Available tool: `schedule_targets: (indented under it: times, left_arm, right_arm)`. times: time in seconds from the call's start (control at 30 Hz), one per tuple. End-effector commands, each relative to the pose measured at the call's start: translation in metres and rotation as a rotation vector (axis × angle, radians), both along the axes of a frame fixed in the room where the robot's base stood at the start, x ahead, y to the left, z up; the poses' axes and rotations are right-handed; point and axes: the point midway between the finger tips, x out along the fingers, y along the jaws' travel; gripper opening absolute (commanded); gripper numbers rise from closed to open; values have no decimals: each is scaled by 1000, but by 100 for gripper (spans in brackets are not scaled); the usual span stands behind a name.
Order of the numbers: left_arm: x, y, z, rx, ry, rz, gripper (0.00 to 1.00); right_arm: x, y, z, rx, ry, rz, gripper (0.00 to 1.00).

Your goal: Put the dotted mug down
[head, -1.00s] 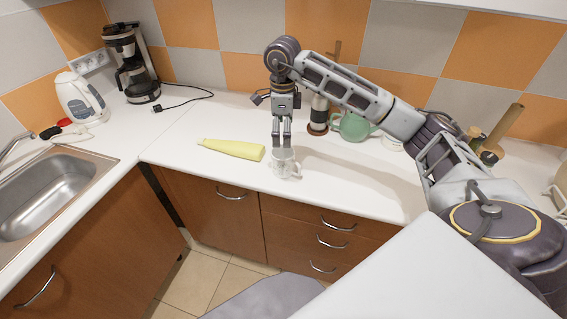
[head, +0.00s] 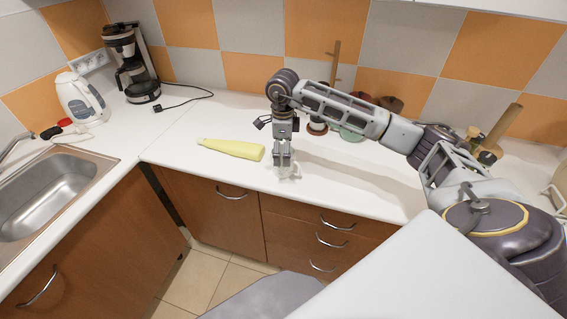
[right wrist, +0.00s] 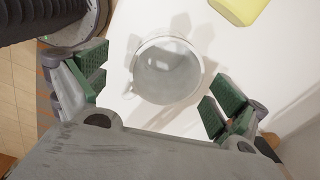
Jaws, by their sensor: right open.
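The mug (head: 284,174) stands upright on the white counter near its front edge, mostly hidden by my gripper in the head view. In the right wrist view, I look down into the grey-white mug (right wrist: 167,70); its dots cannot be made out. My right gripper (head: 283,162) points down at the mug from above. In the right wrist view, my right gripper (right wrist: 156,92) is open, with green pads apart on either side of the mug and gaps between pads and mug. My left gripper is out of view.
A yellow bottle-like object (head: 232,149) lies left of the mug. A green teapot or pot (head: 351,133) and dark jars (head: 389,104) stand behind my arm. The kettle (head: 81,98), coffee maker (head: 132,65) and sink (head: 45,190) are far left. Counter right of the mug is free.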

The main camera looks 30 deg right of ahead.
Motion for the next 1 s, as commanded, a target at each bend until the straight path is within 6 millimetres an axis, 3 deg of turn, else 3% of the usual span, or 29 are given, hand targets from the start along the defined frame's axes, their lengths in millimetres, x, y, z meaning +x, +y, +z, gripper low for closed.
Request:
schedule_targets:
  times: [0.27, 0.7, 1.0]
  left_arm:
    - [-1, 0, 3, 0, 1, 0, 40]
    - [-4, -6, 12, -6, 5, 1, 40]
    - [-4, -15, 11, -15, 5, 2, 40]
  right_arm:
    - [1, -1, -8, 1, 2, 1, 96]
    - [6, -6, -49, 1, 1, 0, 96]
    - [6, -6, -52, 0, 0, 0, 96]
